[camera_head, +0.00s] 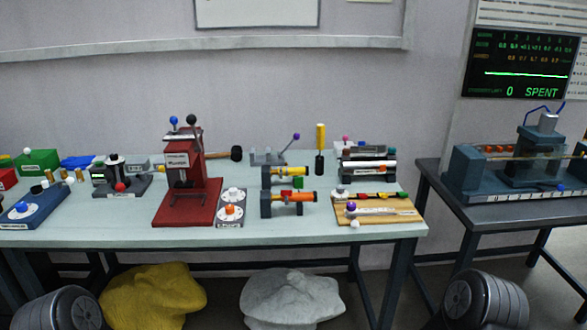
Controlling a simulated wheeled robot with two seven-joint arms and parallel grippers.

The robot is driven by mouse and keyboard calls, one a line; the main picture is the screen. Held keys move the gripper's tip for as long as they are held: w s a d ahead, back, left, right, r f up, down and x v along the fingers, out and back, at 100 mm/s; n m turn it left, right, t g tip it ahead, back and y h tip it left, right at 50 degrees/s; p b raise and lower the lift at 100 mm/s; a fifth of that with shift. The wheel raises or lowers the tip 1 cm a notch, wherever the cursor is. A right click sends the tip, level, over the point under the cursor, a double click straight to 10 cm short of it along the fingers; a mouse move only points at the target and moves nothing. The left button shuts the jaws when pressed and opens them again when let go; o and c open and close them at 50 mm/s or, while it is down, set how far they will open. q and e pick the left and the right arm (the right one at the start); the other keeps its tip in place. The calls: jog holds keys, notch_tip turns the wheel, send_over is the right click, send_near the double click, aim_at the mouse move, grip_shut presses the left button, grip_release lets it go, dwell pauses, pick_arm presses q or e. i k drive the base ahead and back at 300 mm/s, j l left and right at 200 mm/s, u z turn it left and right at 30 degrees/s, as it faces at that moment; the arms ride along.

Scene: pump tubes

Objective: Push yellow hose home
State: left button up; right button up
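A yellow tube (290,171) lies level on dark blue-grey end supports near the middle of the table. It is the closest match to a yellow hose that I see. An orange tube (296,198) lies on similar supports just in front of it, with a small green block between the two. At this size I cannot tell how far the yellow tube is seated at its ends. Neither gripper shows; only grey ribbed cylinders, which look like parts of my arms, show at the bottom left and bottom right.
A red press (189,178) stands left of the tubes, and a wooden board (378,219) lies to the right. A yellow-handled tool (320,138) stands behind. A second table holds a blue machine (530,165), under a screen (521,63) reading "0 SPENT". Yellow and white sacks lie below.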

aim_at(287, 171)
jog(key=i+l, duration=0.35)
jog(key=i+l+u, duration=0.15)
jog(key=u, duration=1.1)
